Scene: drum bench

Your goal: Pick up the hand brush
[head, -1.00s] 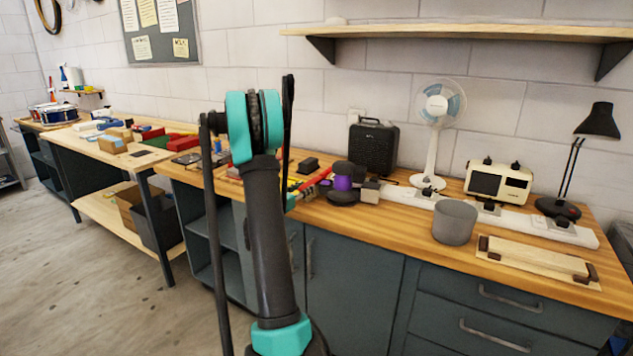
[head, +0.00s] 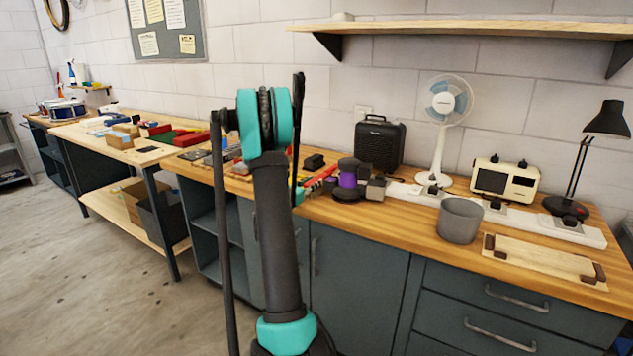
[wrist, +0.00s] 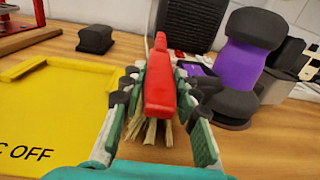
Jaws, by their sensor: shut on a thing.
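The hand brush (wrist: 158,88) has a red handle and pale straw bristles, and it stands out in the middle of the wrist view. My gripper (wrist: 156,76) is shut on it, with a dark-padded, green-and-grey finger on either side of the red part. The bristles point down over the wooden bench top. I cannot tell whether they touch the wood. In the head view my arm hides most of the gripper. A red stick-like shape (head: 321,179) shows just right of the arm there, perhaps the brush handle.
A purple and black object (wrist: 243,60) stands close right of the brush. A yellow tray (wrist: 60,105) lies left, with a small black block (wrist: 95,39) behind. A black speaker-like box (head: 380,145), fan (head: 447,100) and grey cup (head: 460,220) stand along the bench.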

